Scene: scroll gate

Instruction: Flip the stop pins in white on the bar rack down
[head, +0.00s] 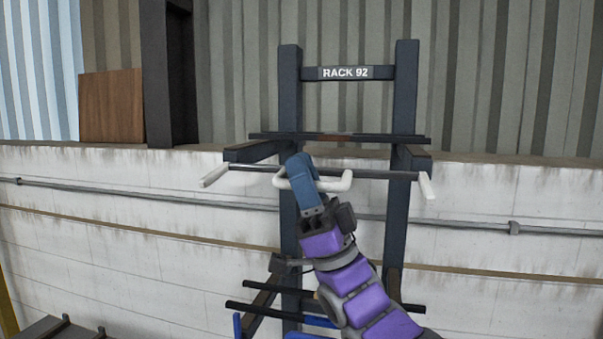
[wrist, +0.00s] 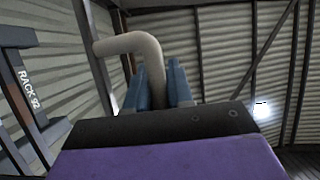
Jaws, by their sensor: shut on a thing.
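The dark bar rack (head: 402,90) stands against the wall. A thin dark rod runs across the front of its upper arms. A white stop pin (head: 215,175) is at the rod's left end and another white stop pin (head: 427,186) at its right end; both slant downward in the picture. A white bent handle (head: 336,184) is near the middle of the rod. My blue gripper (head: 300,170) is shut on the handle and hides part of it. In the wrist view the handle (wrist: 135,45) rises between the blue jaws (wrist: 163,85) and bends left.
A dark bar (head: 390,139) lies across the upper arms behind the rod. Lower arms (head: 260,303) hold more dark bars and blue parts. A pipe (head: 470,228) runs along the white wall. A brown panel (head: 111,106) stands at the left.

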